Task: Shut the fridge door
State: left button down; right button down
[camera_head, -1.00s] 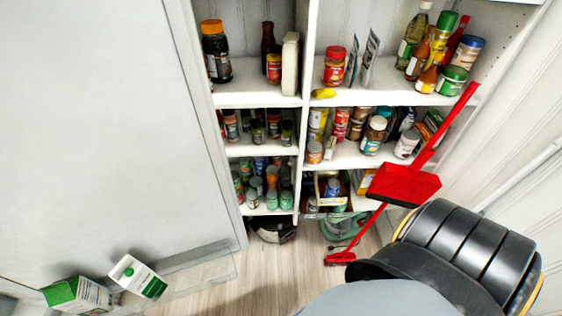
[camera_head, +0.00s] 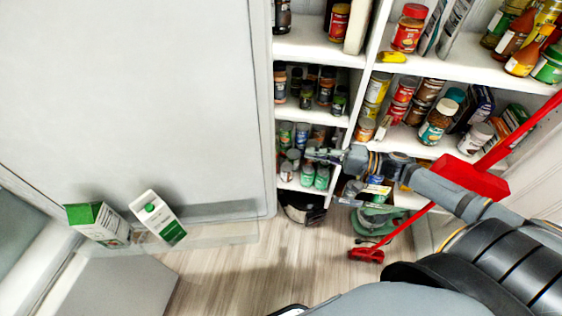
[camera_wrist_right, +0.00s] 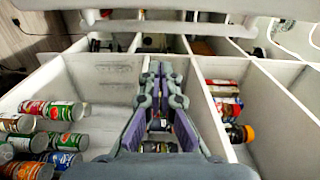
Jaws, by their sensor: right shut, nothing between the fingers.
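The fridge door (camera_head: 130,90) is a large pale panel filling the left of the head view. It stands open, with its inner side and a clear door shelf (camera_head: 225,232) showing. A green-and-white carton (camera_head: 97,224) and a white-and-green carton (camera_head: 158,218) stand in that shelf. My right gripper (camera_head: 312,153) is shut and empty, in front of the pantry shelves and to the right of the door's edge, apart from it. In the right wrist view its fingers (camera_wrist_right: 161,72) point toward the shelving; the door cannot be made out there. My left gripper is not in view.
White corner shelves (camera_head: 315,50) with jars, cans and bottles stand behind my right gripper. A red broom (camera_head: 470,178) leans at the right, partly behind my right arm. The wooden floor (camera_head: 260,265) below the door is clear.

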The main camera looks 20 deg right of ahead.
jog(key=w+a+b, duration=0.2)
jog(key=a+b, duration=0.1)
jog(key=a, duration=0.6)
jog(key=shift+a, duration=0.2)
jog(key=shift+r, duration=0.1)
dwell(0.4)
